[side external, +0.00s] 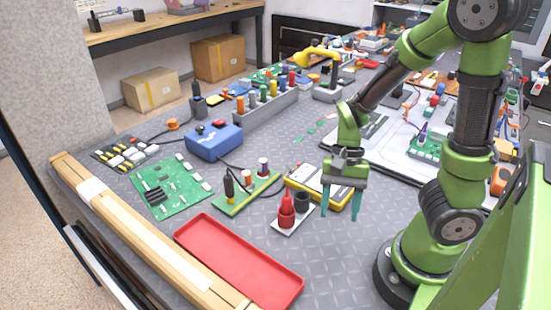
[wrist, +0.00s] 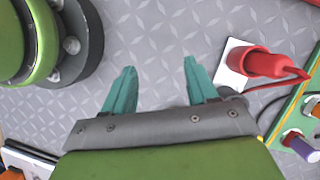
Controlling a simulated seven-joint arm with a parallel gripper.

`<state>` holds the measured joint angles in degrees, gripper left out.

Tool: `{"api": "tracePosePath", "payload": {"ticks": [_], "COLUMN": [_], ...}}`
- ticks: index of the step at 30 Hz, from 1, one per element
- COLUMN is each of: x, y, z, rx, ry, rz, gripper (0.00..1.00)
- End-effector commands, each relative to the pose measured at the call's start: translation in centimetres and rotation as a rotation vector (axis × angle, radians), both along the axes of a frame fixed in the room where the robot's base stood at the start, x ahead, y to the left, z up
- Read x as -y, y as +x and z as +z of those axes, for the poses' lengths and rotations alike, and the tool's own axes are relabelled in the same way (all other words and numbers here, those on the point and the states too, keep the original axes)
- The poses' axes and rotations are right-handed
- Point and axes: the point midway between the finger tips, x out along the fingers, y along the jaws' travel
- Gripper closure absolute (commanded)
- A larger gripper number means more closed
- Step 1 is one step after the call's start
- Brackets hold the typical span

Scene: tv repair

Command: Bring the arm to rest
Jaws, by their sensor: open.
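My gripper (side external: 341,200) is at the end of my green arm, pointing down above the grey diamond-plate table (side external: 345,255). Its two teal fingers are apart with nothing between them. In the wrist view my gripper (wrist: 156,88) shows the same open fingers over bare table. A red cylindrical part on a white plate (side external: 287,212) stands left of the gripper in the side view. The red part (wrist: 262,63) lies beyond the right finger in the wrist view, apart from it.
A red tray (side external: 238,262) lies at the front. A yellow multimeter-like device (side external: 318,185) sits behind the gripper. A green circuit board (side external: 170,188), a blue box (side external: 214,140) and a green strip with upright parts (side external: 247,192) stand to the left. A wooden beam (side external: 150,235) edges the table.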

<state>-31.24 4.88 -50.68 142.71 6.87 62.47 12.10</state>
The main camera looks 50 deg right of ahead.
Motion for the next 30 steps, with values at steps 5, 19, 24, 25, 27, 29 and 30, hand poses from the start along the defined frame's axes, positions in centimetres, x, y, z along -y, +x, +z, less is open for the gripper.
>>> {"api": "tracePosePath", "payload": {"ticks": [5, 19, 24, 25, 27, 29, 30], "x": [-2.7, -4.6, -4.0, -4.1, -4.1, -4.1, -4.1], "y": [3.2, 4.0, 4.0, 4.0, 4.0, 4.0, 4.0], "z": [5.2, 17.5, 17.7, 17.7, 17.7, 17.7, 17.7], "rx": [0.389, 0.959, 0.960, 0.961, 0.960, 0.960, 0.960], "ry": [0.017, -0.331, -0.342, -0.340, -0.339, -0.339, -0.338], "rz": [0.375, 0.691, 0.665, 0.665, 0.665, 0.665, 0.665], "gripper": [0.42, 0.42, 0.42, 0.42, 0.42, 0.42, 0.42]}}
